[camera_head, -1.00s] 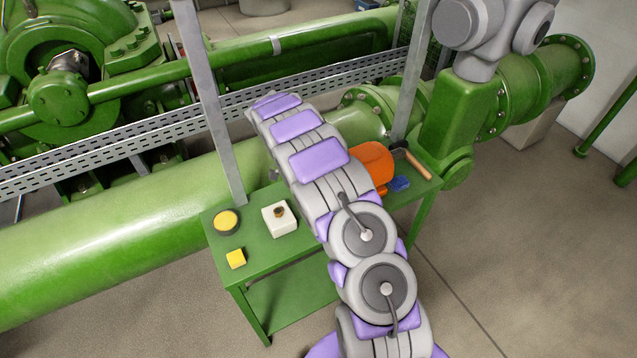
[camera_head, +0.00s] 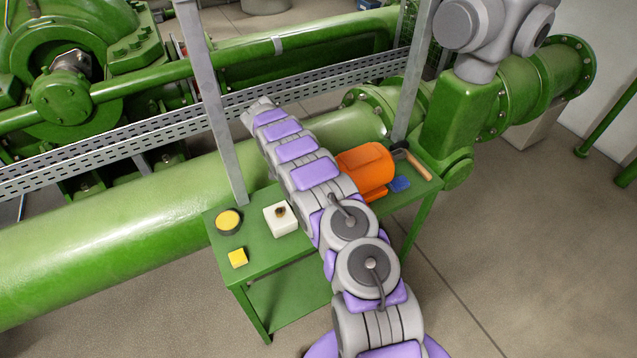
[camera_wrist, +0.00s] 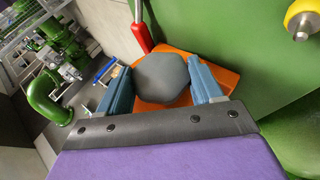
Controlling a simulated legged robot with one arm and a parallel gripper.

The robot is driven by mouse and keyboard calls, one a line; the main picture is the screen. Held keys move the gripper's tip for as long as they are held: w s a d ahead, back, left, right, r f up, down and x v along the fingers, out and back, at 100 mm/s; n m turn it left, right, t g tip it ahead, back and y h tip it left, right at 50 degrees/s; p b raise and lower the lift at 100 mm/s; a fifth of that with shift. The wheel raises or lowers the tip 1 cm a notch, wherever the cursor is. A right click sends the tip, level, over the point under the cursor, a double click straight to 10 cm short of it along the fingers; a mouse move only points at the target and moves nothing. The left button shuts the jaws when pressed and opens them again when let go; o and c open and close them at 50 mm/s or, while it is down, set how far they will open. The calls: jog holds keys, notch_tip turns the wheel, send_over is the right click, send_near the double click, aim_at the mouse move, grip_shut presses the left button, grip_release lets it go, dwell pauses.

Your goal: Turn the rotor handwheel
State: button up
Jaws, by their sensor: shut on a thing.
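A dark grey, faceted wheel (camera_wrist: 162,82), seemingly the rotor handwheel, sits in front of an orange plate (camera_wrist: 228,77) in the wrist view. My gripper (camera_wrist: 161,66) has its two blue fingers on either side of the wheel, shut on it. The wheel covers the middle of the plate. In the head view my arm reaches over the green bench toward the large pipe. The gripper's fingers and the wheel cannot be made out there.
The green bench (camera_head: 248,267) carries a yellow round button (camera_head: 228,221), a yellow cube (camera_head: 238,258), a white box (camera_head: 280,219) and an orange motor (camera_head: 365,170). Grey posts flank my arm. A red lever (camera_wrist: 141,28) and yellow knob (camera_wrist: 301,18) are near my gripper.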

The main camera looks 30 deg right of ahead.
jog(key=shift+f, duration=0.1)
jog(key=o, duration=0.9)
jog(key=shift+w, duration=0.15)
jog(key=shift+o, duration=0.8)
